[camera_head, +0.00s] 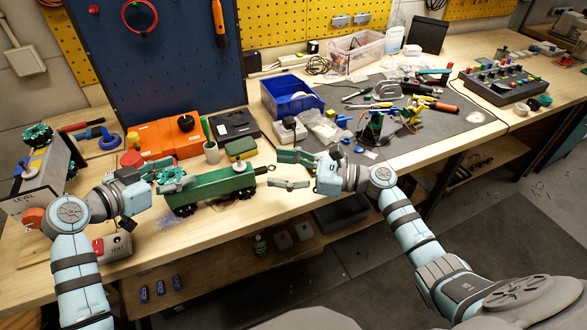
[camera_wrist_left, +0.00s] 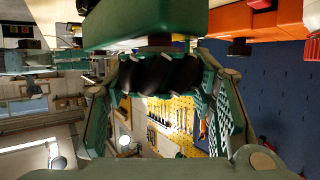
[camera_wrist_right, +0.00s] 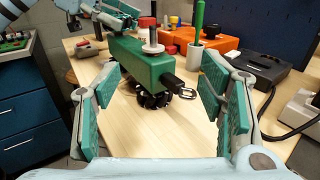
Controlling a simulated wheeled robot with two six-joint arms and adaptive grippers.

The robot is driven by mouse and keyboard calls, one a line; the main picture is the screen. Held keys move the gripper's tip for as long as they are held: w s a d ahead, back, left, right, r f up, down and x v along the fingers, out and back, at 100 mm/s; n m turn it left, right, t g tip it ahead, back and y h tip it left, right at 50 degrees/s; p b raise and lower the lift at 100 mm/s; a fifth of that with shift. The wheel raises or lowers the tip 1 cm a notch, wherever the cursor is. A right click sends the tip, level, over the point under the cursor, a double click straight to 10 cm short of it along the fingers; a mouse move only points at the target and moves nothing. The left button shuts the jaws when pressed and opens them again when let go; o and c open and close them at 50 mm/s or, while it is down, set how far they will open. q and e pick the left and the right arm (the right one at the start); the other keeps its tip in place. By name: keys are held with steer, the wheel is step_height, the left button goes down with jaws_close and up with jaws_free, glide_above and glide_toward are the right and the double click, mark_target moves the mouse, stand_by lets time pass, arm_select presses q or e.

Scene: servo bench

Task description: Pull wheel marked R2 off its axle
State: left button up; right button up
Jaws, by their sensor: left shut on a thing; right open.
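A green wagon-like body (camera_head: 222,186) stands on the bench between my arms. My left gripper (camera_head: 172,180) is at its left end. In the left wrist view its fingers are shut on a black ribbed wheel (camera_wrist_left: 160,74), next to the green body (camera_wrist_left: 140,22). A short brownish piece (camera_wrist_left: 160,43) shows between wheel and body; I cannot tell whether the wheel is still on its axle. No R2 mark is legible. My right gripper (camera_head: 290,170) is open and empty, off the right end. The right wrist view shows another black wheel (camera_wrist_right: 155,98) under the body and a dark coupling (camera_wrist_right: 180,88).
A pen cup (camera_head: 211,154), an orange case (camera_head: 155,140) and a dark box (camera_head: 232,127) stand behind the body. A blue bin (camera_head: 288,97) and cluttered grey mat (camera_head: 440,125) lie further right. A levelled device (camera_head: 45,175) stands at left. Bench in front is mostly clear.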

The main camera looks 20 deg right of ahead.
steer(key=v, duration=0.3)
steer(key=shift+s+d, duration=0.25)
steer(key=shift+d, duration=0.05)
arm_select(q)
steer(key=shift+r, duration=0.15)
arm_select(e)
steer(key=shift+s+d+r, duration=0.1)
steer(key=shift+s+d, duration=0.1)
steer(key=shift+d, duration=0.1)
arm_select(q)
steer(key=shift+r+p, duration=0.9)
steer(key=shift+p, duration=0.05)
steer(key=shift+r+p, duration=1.9)
steer(key=shift+r, duration=0.35)
arm_select(e)
steer(key=shift+r, duration=2.8)
arm_select(q)
step_height(320, 180, up, 4)
steer(key=p, duration=0.4)
steer(key=shift+r, duration=0.1)
arm_select(e)
step_height(320, 180, up, 7)
